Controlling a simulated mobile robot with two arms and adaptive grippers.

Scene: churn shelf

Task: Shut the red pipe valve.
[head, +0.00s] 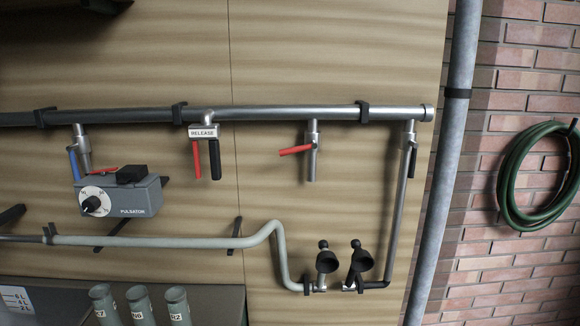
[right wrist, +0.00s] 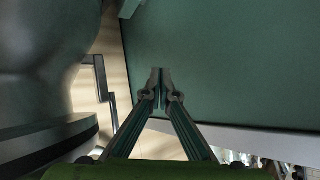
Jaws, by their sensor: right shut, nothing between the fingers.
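A red lever (head: 295,151) sits on a short vertical metal stub (head: 313,165) that hangs from the long horizontal pipe (head: 270,113) in the head view. The lever points left, across the stub, with its free end slightly lower. Another red handle (head: 197,161) hangs straight down beside a black one under the RELEASE label (head: 202,131). Neither gripper shows in the head view. My right gripper (right wrist: 162,88) shows in the right wrist view, shut and empty, with a dark green surface (right wrist: 235,65) behind it. No valve shows there.
Left of the valve are a blue lever (head: 73,164) and the grey PULSATOR box (head: 125,197). A pale bent pipe (head: 170,241) and black cups (head: 326,262) are below. A grey vertical pipe (head: 447,150) and green hose (head: 507,180) are at right. The panel around the red lever is clear.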

